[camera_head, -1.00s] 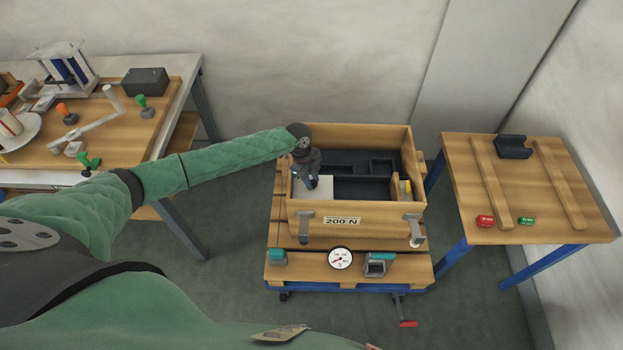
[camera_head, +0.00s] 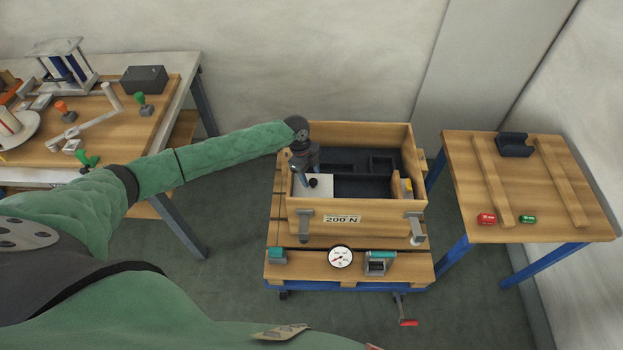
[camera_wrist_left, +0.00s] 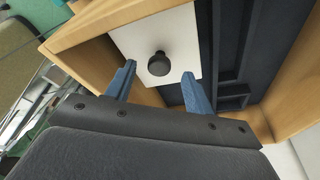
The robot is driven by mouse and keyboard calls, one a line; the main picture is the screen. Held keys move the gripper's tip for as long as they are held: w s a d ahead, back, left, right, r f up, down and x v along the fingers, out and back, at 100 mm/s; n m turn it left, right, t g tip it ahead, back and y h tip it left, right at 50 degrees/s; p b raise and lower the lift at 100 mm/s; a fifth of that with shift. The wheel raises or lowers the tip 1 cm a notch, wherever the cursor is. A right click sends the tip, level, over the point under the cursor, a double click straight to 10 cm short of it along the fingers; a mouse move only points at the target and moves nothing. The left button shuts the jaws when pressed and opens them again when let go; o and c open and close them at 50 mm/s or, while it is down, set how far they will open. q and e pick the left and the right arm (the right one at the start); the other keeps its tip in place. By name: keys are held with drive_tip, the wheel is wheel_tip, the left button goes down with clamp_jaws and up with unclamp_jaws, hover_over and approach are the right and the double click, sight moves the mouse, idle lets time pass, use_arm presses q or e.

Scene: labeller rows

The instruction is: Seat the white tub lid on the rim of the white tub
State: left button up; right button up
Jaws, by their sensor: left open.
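The white tub lid (camera_head: 322,181) is a flat white plate with a black knob (camera_head: 313,183). It lies at the left end inside the wooden crate (camera_head: 350,210). In the left wrist view the lid (camera_wrist_left: 187,35) looks flat, with its knob (camera_wrist_left: 158,63) standing up. My left gripper (camera_head: 304,182) is open and empty, just above and beside the knob. In the left wrist view the blue fingers (camera_wrist_left: 159,69) stand apart on either side of the knob in the picture. The white tub's walls and rim are not visible, so I cannot tell how the lid rests on them. My right gripper is not in view.
The crate has dark compartments (camera_head: 365,187) right of the lid and wooden walls around. It stands on a cart with a dial gauge (camera_head: 340,257). A side table (camera_head: 518,187) at right holds a red piece (camera_head: 486,218) and a green piece (camera_head: 527,219). A cluttered bench is at left.

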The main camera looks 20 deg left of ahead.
use_arm(q)
drive_tip(key=shift+b+v, duration=0.85)
drive_tip(key=shift+v, duration=2)
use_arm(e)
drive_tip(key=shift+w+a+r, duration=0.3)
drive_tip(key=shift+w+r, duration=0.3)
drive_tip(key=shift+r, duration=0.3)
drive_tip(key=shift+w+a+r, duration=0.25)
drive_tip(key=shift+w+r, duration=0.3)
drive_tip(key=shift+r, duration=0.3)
